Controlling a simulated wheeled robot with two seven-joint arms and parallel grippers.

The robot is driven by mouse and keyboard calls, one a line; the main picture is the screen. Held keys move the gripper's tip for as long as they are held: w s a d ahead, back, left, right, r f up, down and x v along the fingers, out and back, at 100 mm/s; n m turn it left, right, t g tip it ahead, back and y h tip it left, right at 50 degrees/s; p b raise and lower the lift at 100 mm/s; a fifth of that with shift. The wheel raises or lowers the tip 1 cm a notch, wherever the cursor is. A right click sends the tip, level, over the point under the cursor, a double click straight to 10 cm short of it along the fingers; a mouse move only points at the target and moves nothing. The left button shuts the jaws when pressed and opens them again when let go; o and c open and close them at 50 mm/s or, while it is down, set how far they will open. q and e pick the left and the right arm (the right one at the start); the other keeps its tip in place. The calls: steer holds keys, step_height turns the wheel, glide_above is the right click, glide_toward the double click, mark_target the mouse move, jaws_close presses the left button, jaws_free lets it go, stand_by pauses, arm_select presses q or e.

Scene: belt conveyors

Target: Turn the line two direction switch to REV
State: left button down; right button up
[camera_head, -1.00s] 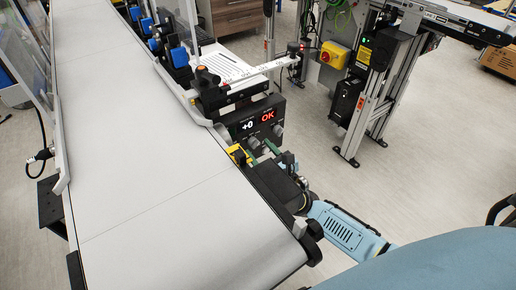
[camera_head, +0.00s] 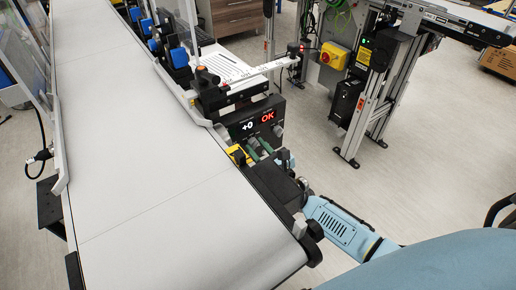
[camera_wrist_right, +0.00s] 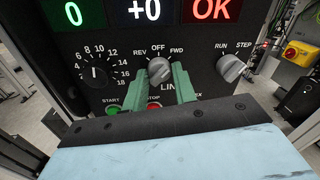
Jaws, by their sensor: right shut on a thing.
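The control panel (camera_head: 258,118) hangs at the side of the belt, its display showing +0 and OK. In the right wrist view, the direction switch (camera_wrist_right: 159,69) is a grey knob under the labels REV, OFF and FWD. Its pointer seems to be near OFF, tilted slightly toward FWD. My right gripper (camera_wrist_right: 165,78) has its two green fingers either side of this knob, shut on it. The lettering below the knob is partly hidden by the fingers. In the head view, the right gripper (camera_head: 259,149) is at the panel's lower part. My left gripper is out of view.
A numbered dial (camera_wrist_right: 97,75) is left of the switch and a RUN/STEP knob (camera_wrist_right: 230,67) right of it. The green START button (camera_wrist_right: 112,109) and red STOP button (camera_wrist_right: 154,108) sit just below, close to my fingers. The wide belt (camera_head: 150,190) is bare.

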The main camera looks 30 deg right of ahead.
steer(key=n, duration=0.3)
steer(key=shift+f+b, duration=0.1)
steer(key=shift+b, duration=0.2)
steer(key=shift+n, duration=2)
steer(key=n, duration=0.4)
steer(key=shift+n+y, duration=0.3)
steer(key=shift+y, duration=0.1)
steer(key=n, duration=0.4)
steer(key=shift+p, duration=0.3)
steer(key=shift+n+y, duration=0.3)
steer(key=shift+n, duration=0.8)
steer(key=shift+d+f+n, duration=0.1)
steer(key=shift+n, duration=0.4)
steer(key=shift+c, duration=0.2)
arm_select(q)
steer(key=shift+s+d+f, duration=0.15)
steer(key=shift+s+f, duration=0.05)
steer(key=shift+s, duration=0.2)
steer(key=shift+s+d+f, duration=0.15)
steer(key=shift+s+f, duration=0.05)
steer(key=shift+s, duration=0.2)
arm_select(e)
steer(key=shift+o, duration=0.2)
